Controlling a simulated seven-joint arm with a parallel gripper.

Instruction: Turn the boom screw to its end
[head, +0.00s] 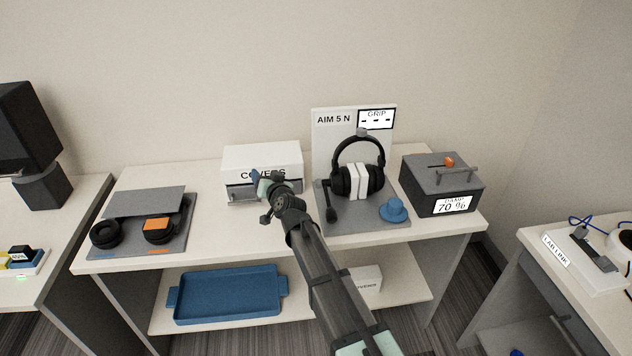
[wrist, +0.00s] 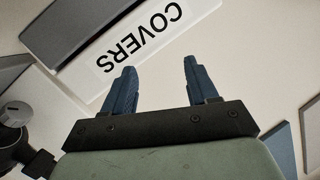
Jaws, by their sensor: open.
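The black headset (head: 371,181) hangs on a stand on the grey board, with its dark boom (head: 330,207) pointing down at its left side. In the wrist view a grey disc with a slot, which looks like the boom screw (wrist: 14,113), shows at the left edge among dark parts, partly cut off. In the head view the screw cannot be made out. My gripper (wrist: 161,75) is open with nothing between its blue fingers. In the head view my gripper (head: 257,176) is left of the headset, in front of the covers box, apart from the screw.
The white COVERS box (head: 262,157) stands close by my gripper. A blue hat-shaped piece (head: 394,211) lies right of the headset, and a grey damp box (head: 440,182) stands beyond.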

